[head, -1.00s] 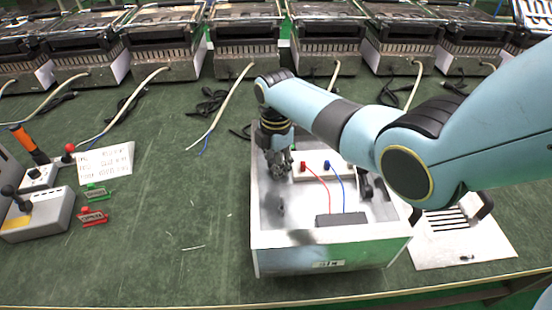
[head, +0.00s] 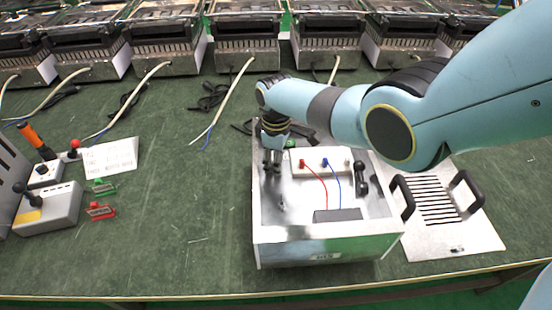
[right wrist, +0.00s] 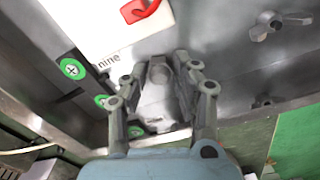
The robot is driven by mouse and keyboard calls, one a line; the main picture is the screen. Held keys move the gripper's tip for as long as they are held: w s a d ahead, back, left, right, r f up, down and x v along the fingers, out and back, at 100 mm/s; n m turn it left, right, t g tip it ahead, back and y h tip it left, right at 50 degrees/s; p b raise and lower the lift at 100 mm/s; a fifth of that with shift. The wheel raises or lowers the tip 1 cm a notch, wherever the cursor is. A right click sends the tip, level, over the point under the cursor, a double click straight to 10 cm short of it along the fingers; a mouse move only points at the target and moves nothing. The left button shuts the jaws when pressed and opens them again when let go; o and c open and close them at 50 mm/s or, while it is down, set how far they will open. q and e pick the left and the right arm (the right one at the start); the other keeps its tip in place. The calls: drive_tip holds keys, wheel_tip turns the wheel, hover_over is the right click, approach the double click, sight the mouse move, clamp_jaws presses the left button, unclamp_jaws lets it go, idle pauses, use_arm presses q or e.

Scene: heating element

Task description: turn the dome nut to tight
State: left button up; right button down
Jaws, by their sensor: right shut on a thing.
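An open metal box (head: 325,250) stands on the green bench in the head view. My right gripper (head: 273,166) points down into its back left corner. The right wrist view shows the two fingers of this gripper (right wrist: 164,64) closed around a small grey rounded part, seemingly the dome nut (right wrist: 160,74). The fingers hide its sides, and in the head view it cannot be made out. How tight it sits cannot be told. My left gripper is in neither view.
A white terminal block (head: 313,160) with red and blue wires lies close right of the gripper. A grey winged knob (right wrist: 270,25) stands nearby. A slotted plate with black handles (head: 436,203) lies right of the box. Control boxes (head: 48,210) stand at left.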

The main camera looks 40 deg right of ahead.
drive_tip(key=m+p, duration=0.1)
drive_tip(key=m, duration=0.4)
drive_tip(key=shift+m, duration=0.3)
drive_tip(key=m, duration=0.6)
drive_tip(key=shift+p, duration=0.3)
drive_tip(key=m, duration=0.6)
drive_tip(key=shift+m, duration=0.3)
drive_tip(key=shift+m+p, duration=0.3)
drive_tip(key=shift+m, duration=2.3)
drive_tip(key=c, duration=1)
unclamp_jaws()
